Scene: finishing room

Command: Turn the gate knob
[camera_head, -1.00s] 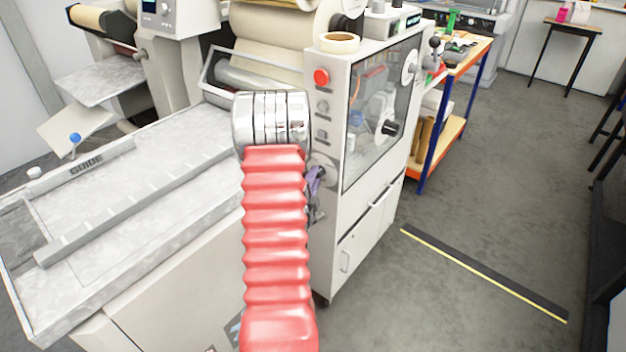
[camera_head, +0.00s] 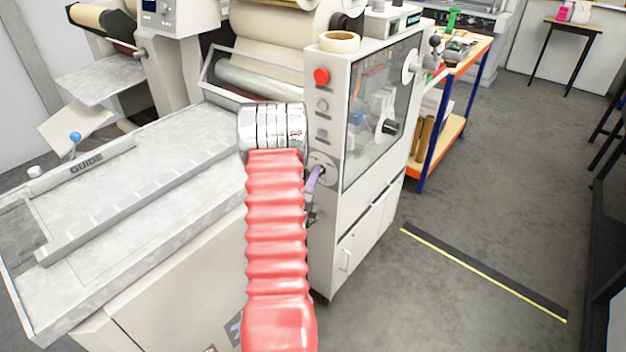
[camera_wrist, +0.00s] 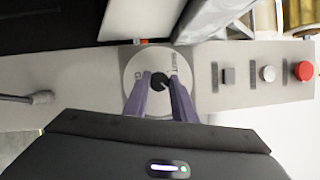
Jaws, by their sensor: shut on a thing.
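The gate knob (camera_wrist: 159,82) is a small black knob with a light pointer line, in the middle of a round pale dial (camera_wrist: 130,72). The dial has lettering near its edge, seen sideways in the wrist view. My gripper (camera_wrist: 160,86) has its two purple fingers on either side of the knob, shut on it. In the head view the dial (camera_head: 325,164) is on the front of the grey cabinet, partly hidden by my arm. One purple finger of my gripper (camera_head: 313,180) shows there; the knob itself is hidden.
A red button (camera_head: 321,76) and smaller controls sit above the dial on the cabinet (camera_head: 327,235). A tape roll (camera_head: 339,41) lies on its top. A feed table with a guide rail (camera_head: 150,190) is at left. The floor at right is open, with a yellow-edged black strip (camera_head: 480,270).

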